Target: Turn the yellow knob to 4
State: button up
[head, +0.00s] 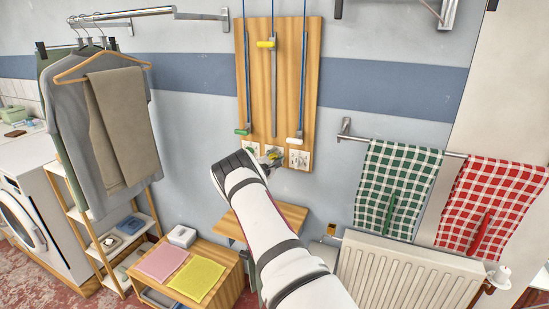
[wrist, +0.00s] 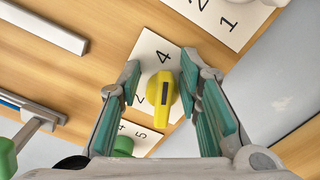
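The yellow knob (wrist: 160,95) sits on a white dial card (wrist: 145,48) on the wooden board. Its bar runs nearly upright in the wrist view, with a dark mark near its upper end, towards the printed 4. A 2 shows to its left; other numbers are hidden by the knob and my fingers. My gripper (wrist: 160,68) is open, with one teal-padded finger on each side of the knob and visible gaps to it. In the head view my gripper (head: 268,163) is at the board's lower edge and partly covers the middle dial.
A green knob (wrist: 123,146) and a white knob (wrist: 277,2) flank the yellow one on their own cards. Sliding levers with green (head: 243,132), yellow (head: 266,44) and white (head: 294,141) handles are above. A wooden shelf (head: 288,214) is below; towels (head: 396,185) hang right.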

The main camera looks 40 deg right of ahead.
jog(key=shift+s+a, duration=0.1)
jog(key=v, duration=1.1)
jog(key=shift+a, duration=0.4)
jog(key=shift+s, duration=0.1)
jog(key=s+a+r+m+g+y, duration=0.2)
jog(key=s+a+r+m+g, duration=0.25)
jog(key=s+r, duration=0.4)
jog(key=s+a+r+m+g+y, duration=0.3)
jog(key=s+a+r+m, duration=0.3)
jog(key=r, duration=0.3)
jog(key=s+a+r+t+y, duration=0.1)
jog(key=s+a+y, duration=0.3)
jog(key=s+a, duration=0.4)
jog(key=s+a+r+t+y+b, duration=0.1)
jog(key=s+a+r+t+y, duration=0.1)
jog(key=s+a, duration=0.6)
jog(key=s+a+r+t+y, duration=0.2)
jog(key=s+a+y, duration=0.3)
jog(key=a, duration=1.1)
jog(key=s+t, duration=0.1)
jog(key=s, duration=0.2)
jog(key=shift+s+r+y, duration=0.2)
jog(key=shift+r+y, duration=0.05)
jog(key=shift+y, duration=0.05)
